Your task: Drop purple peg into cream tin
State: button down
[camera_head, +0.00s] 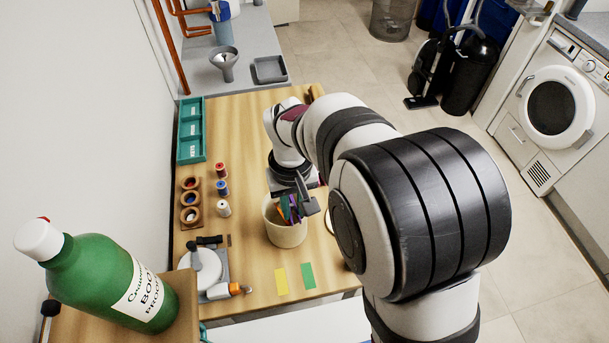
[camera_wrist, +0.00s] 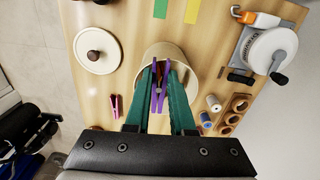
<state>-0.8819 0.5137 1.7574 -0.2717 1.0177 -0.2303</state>
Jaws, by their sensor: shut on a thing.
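The cream tin (camera_head: 285,238) stands open on the wooden table, and its mouth also shows in the wrist view (camera_wrist: 188,60). My gripper (camera_head: 294,205) is over the tin, with its teal fingers (camera_wrist: 162,72) at the mouth. The fingers are closed on the purple peg (camera_wrist: 156,90), which shows between them. The peg's lower end is at or inside the tin's mouth; I cannot tell how deep. Some orange shows beside the purple in the head view. The fingers hide much of the tin's inside.
A pink peg (camera_wrist: 115,106) and a round cream lid (camera_wrist: 88,60) lie beside the tin. Thread spools (camera_head: 222,188), wooden rings (camera_head: 189,198) and a white-topped device (camera_head: 204,268) stand left. Yellow (camera_head: 281,280) and green (camera_head: 308,275) strips lie in front. A green bottle (camera_head: 110,278) stands front left.

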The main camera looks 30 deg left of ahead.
aim_at(294, 212)
jog(key=shift+f, duration=0.25)
jog(key=c, duration=0.7)
grip_release()
notch_tip(294, 212, up, 16)
jog(key=shift+f, duration=0.1)
